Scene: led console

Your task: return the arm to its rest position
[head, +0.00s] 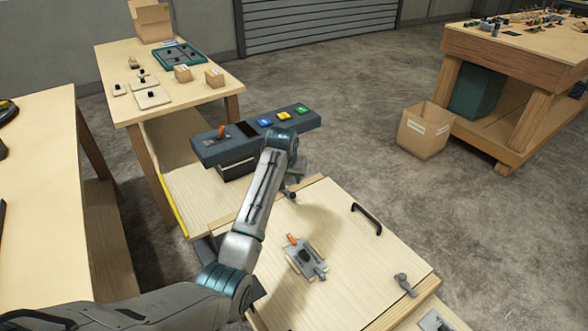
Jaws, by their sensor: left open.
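My left arm comes in from the lower left, bends at a teal elbow joint and rises to a teal wrist joint in front of the console. My left gripper (289,191) is mostly hidden behind the forearm and wrist; a small dark part shows just below the wrist, above the wooden panel. It is open, and I see nothing held in it. The dark grey console (215,150) has an orange-tipped lever (221,131), a black display, and blue (265,122), yellow (284,116) and green (302,110) buttons. My right gripper is not in view.
The wooden panel (350,275) below carries an orange-handled latch (305,257), a black handle (367,218) and a grey lever (405,284). A table (110,60) with boxes stands behind; another table (45,230) is at left. A cardboard box (425,130) sits on open floor at right.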

